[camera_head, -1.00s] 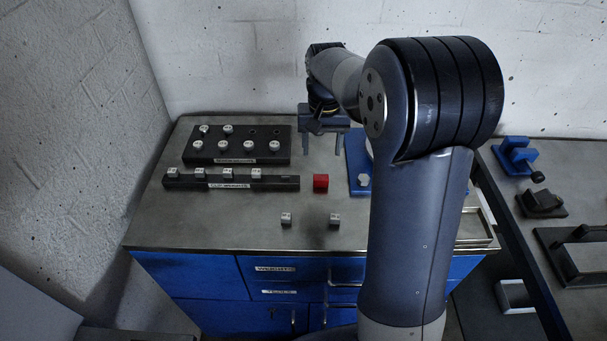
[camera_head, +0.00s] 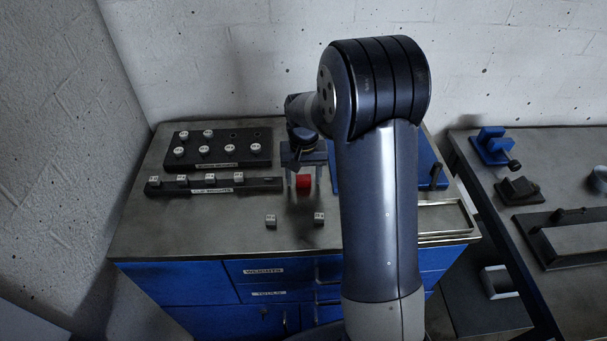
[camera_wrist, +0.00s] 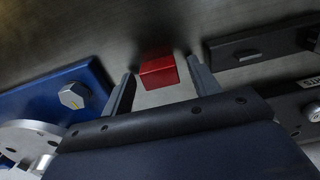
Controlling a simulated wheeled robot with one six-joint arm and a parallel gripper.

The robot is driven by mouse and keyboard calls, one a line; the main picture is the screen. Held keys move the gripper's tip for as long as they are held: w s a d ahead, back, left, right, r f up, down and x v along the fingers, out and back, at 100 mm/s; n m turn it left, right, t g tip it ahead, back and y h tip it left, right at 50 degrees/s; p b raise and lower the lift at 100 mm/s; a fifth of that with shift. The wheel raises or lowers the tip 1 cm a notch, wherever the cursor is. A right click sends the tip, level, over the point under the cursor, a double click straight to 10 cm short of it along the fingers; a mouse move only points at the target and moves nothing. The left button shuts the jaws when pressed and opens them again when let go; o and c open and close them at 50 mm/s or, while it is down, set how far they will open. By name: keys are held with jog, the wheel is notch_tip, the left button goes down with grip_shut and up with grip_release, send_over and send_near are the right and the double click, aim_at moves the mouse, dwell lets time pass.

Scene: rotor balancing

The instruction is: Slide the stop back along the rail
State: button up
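A red block (camera_head: 303,181) sits on the grey bench top, just right of the long dark strip (camera_head: 268,185). It also shows in the wrist view (camera_wrist: 158,73), near the top centre. My gripper (camera_head: 303,172) is over the block, fingers pointing down. In the wrist view my gripper (camera_wrist: 161,70) is open, with one finger on each side of the block and bare gaps between. I cannot tell whether the block is the stop, and no rail shows under it.
A dark rack (camera_head: 220,148) of round weights stands behind the strip, which carries several small clips. Two small light blocks (camera_head: 271,221) lie in front. A blue plate (camera_wrist: 45,100) with a hex bolt lies close on the other side. A second bench (camera_head: 500,225) stands right.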

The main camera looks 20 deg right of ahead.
grip_shut()
jog(key=w, duration=0.3)
jog(key=w+d+p, duration=0.1)
jog(key=w, duration=0.3)
jog(key=w+d+p, duration=0.1)
jog(key=w, duration=0.2)
jog(key=shift+w, duration=0.2)
dwell(0.3)
grip_release()
jog(key=shift+r, duration=0.1)
notch_tip(320, 180, up, 11)
jog(key=shift+f+b, duration=0.15)
jog(key=shift+b, duration=0.55)
